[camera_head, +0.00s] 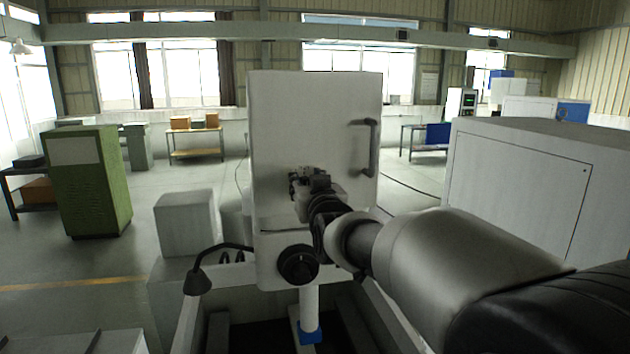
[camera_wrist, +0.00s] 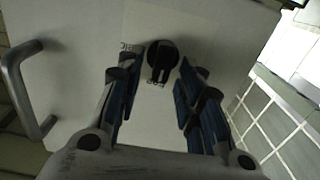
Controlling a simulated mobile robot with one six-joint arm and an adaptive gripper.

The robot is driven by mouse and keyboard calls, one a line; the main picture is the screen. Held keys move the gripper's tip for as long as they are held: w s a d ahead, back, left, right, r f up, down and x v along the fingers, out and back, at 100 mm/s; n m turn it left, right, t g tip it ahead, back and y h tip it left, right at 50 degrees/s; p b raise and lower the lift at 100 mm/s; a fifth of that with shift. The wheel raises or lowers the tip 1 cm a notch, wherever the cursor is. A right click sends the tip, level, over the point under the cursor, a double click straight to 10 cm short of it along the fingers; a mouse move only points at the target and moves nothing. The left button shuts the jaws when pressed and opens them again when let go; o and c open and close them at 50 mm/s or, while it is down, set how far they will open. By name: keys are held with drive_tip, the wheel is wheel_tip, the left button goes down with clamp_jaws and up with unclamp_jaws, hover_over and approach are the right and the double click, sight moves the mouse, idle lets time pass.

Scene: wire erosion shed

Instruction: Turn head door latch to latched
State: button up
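The head door (camera_head: 275,130) is a white panel, upright and seemingly closed, in the middle of the head view. It also fills much of the wrist view (camera_wrist: 85,45). The latch (camera_wrist: 162,54) is a black round knob with a bar running roughly up and down in the wrist view. In the head view the latch is hidden behind my gripper. My gripper (camera_head: 308,182) is in front of the door. In the wrist view its blue-padded fingers (camera_wrist: 160,80) are spread, with the latch in line between them. I cannot tell whether they touch it.
A grey bar handle (camera_head: 372,148) stands out from the door's right side; it also shows in the wrist view (camera_wrist: 22,85). A black knob (camera_head: 298,265) and a lamp (camera_head: 197,280) are below. A large white cabinet (camera_head: 520,190) stands right, a green cabinet (camera_head: 90,180) left.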

clamp_jaws()
idle(0.4)
drive_tip(key=shift+f+m+b, duration=0.1)
drive_tip(key=shift+m+b, duration=0.2)
drive_tip(key=shift+b, duration=0.3)
drive_tip(key=m+b, duration=0.2)
drive_tip(key=m, duration=0.3)
drive_tip(key=d+m+b, duration=0.1)
drive_tip(key=m+b, duration=0.1)
drive_tip(key=m, duration=0.4)
drive_tip(key=f+m+b, duration=0.1)
drive_tip(key=m+b, duration=0.2)
drive_tip(key=m, duration=0.3)
drive_tip(key=shift+w+d+f, duration=0.1)
drive_tip(key=shift+w+d, duration=0.1)
drive_tip(key=shift+d, duration=0.05)
drive_tip(key=shift+m, duration=0.3)
unclamp_jaws()
